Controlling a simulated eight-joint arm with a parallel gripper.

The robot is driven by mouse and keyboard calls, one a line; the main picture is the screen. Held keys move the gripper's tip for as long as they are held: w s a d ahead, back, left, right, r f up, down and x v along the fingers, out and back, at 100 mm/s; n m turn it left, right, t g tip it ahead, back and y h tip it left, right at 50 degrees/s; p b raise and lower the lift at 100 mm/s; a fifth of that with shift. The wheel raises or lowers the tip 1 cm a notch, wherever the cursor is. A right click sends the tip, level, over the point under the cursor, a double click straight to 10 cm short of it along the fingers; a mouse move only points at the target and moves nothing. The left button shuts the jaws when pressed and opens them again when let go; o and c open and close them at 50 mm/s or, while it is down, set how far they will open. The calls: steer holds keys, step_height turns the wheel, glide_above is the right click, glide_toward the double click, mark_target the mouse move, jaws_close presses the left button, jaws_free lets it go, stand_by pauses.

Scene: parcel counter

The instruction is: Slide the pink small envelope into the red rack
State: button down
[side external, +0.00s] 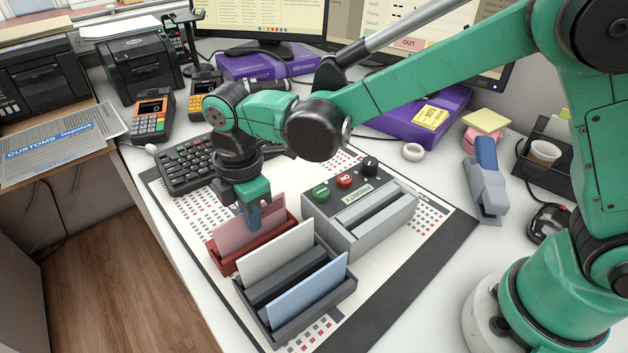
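The pink small envelope (228,238) stands upright in the red rack (228,262), its lower part hidden behind the rack's front wall. My gripper (253,218) points down at the envelope's upper edge. One grey finger shows in front of the envelope's face. The other finger is hidden, so I cannot tell whether the gripper is closed on the envelope or just around it.
Right in front of the red rack is a dark grey rack (268,335) holding a white envelope (275,256) and a light blue envelope (308,296). A grey machine with slots and buttons (385,232) stands to the right. A keyboard (190,165) lies behind.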

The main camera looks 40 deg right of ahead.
steer(key=c, duration=0.9)
jaws_free()
steer(key=shift+r, duration=2.8)
